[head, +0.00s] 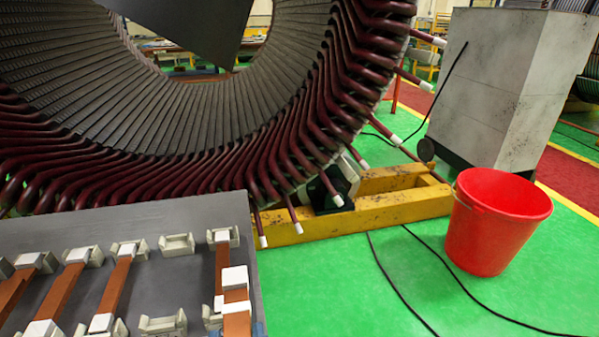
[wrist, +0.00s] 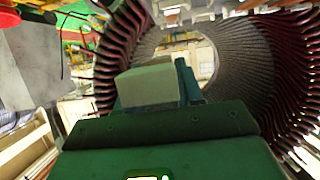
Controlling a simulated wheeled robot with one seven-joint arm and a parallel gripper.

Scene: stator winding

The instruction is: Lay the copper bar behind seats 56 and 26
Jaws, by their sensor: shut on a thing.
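My gripper (wrist: 160,88) shows in the wrist view as a dark green body with a pale block (wrist: 146,86) between its fingers. It is shut; the block looks like the white end of a copper bar, but no bare copper shows there. In the head view, several copper bars with white blocks lie across pale seats on a grey table (head: 160,212) at the lower left. One is a bar (head: 115,285) in the middle; another bar (head: 222,264) lies at the right. An empty seat (head: 177,244) and another empty seat (head: 163,324) lie between them. Seat numbers cannot be read.
The large stator (head: 205,105), with dark red winding ends, stands behind the table and also fills much of the wrist view (wrist: 245,65). A yellow base frame (head: 400,203), a red bucket (head: 497,222) and a grey cabinet (head: 505,80) stand right. Black cables cross the green floor.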

